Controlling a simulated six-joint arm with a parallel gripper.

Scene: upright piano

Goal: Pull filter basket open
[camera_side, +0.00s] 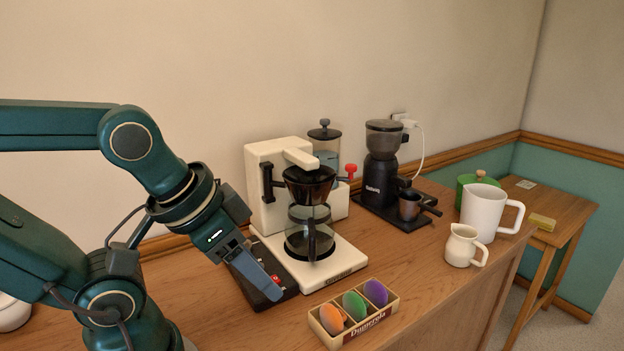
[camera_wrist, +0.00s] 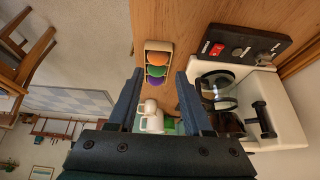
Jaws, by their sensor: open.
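The filter basket (camera_side: 309,183) is the black funnel-shaped part of the white coffee maker (camera_side: 264,165), above the glass carafe (camera_side: 310,232). It looks seated against the machine body. In the wrist view the coffee maker (camera_wrist: 282,117) is at the right, and my gripper partly covers it, so I cannot make out the basket clearly there. My gripper (camera_side: 268,285) is at the left front of the coffee maker, lower than the basket and apart from it. In the wrist view my gripper (camera_wrist: 158,88) has its two fingers spread with nothing held between them.
A black switch panel (camera_wrist: 243,46) lies by the coffee maker's base. A box of coloured pods (camera_side: 353,312) stands at the counter's front. A grinder (camera_side: 383,165), a white pitcher (camera_side: 483,211) and a small cream jug (camera_side: 461,246) stand to the right.

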